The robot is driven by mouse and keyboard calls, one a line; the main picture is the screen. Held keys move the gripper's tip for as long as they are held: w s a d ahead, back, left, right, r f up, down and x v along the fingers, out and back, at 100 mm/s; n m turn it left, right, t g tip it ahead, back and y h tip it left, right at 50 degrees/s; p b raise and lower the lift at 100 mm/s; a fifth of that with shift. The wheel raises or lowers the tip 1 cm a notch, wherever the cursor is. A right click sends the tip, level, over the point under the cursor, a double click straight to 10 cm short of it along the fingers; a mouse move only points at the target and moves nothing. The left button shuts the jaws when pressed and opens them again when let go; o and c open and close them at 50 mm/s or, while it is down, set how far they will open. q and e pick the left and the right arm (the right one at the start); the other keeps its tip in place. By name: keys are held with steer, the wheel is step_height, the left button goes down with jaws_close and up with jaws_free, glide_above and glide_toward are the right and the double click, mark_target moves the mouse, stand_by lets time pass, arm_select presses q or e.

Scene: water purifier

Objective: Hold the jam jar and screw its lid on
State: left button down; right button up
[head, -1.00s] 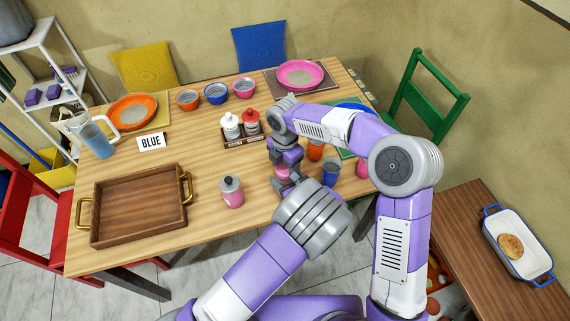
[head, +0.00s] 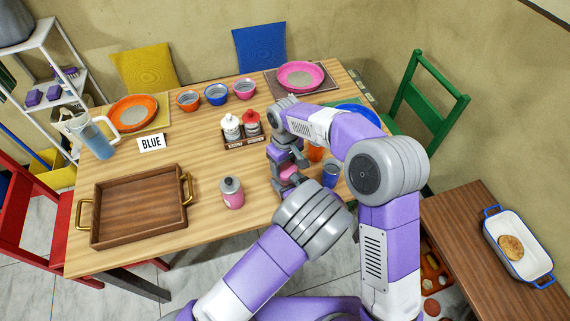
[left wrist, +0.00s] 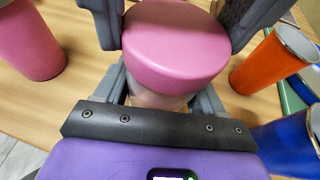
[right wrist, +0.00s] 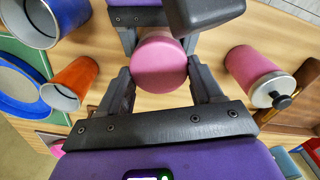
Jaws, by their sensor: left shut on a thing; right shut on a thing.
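The jam jar (left wrist: 155,98) stands upright between my grippers, right of the table's middle; only a pale strip of its body shows. Its pink lid (left wrist: 175,45) is on top of it, also seen in the right wrist view (right wrist: 160,65) and small in the head view (head: 288,173). Whether it is seated or threaded cannot be told. My left gripper (left wrist: 158,88) is shut on the jar body below the lid. My right gripper (right wrist: 160,72) comes from above and is shut on the lid. The arms hide much of the jar in the head view.
A pink bottle with a grey top (head: 232,194) stands close on the left. An orange cup (head: 315,150) and a blue cup (head: 331,174) stand close on the right. A condiment rack (head: 245,138) is behind. A wooden tray (head: 137,240) lies at the left front.

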steer(key=o, duration=1)
steer(key=shift+r, duration=2.3)
